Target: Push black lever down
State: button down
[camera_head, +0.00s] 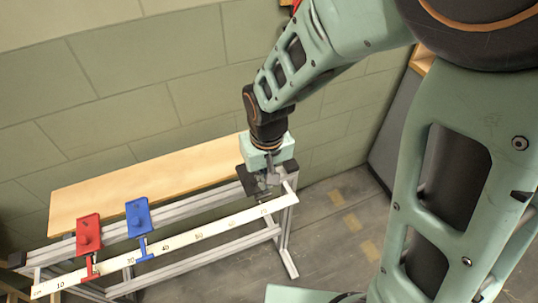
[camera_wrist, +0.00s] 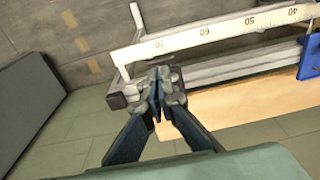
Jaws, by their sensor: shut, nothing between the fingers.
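A black block (camera_head: 249,181) sits at the right end of the metal rail, just behind the white ruler. It seems to carry the black lever, but my gripper hides most of it and I cannot make out the lever's angle. My gripper (camera_head: 268,184) points down right over this block, fingers together and empty.
The white ruler (camera_head: 182,239) runs along the front. A wooden board (camera_head: 150,184) lies behind, against the block wall. Open floor (camera_head: 335,215) lies at right.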

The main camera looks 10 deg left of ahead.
aim_at(263, 197)
jog(key=shift+w+a+f+b, duration=0.1)
jog(key=shift+w+f+b, duration=0.1)
jog(key=shift+f+b, duration=1.25)
jog(key=shift+w+a+f+b, duration=0.15)
jog(key=shift+f+b, duration=0.8)
jog(key=shift+f, duration=0.95)
notch_tip(263, 197, down, 5)
jog(key=b, duration=0.4)
jog(key=shift+r, duration=0.3)
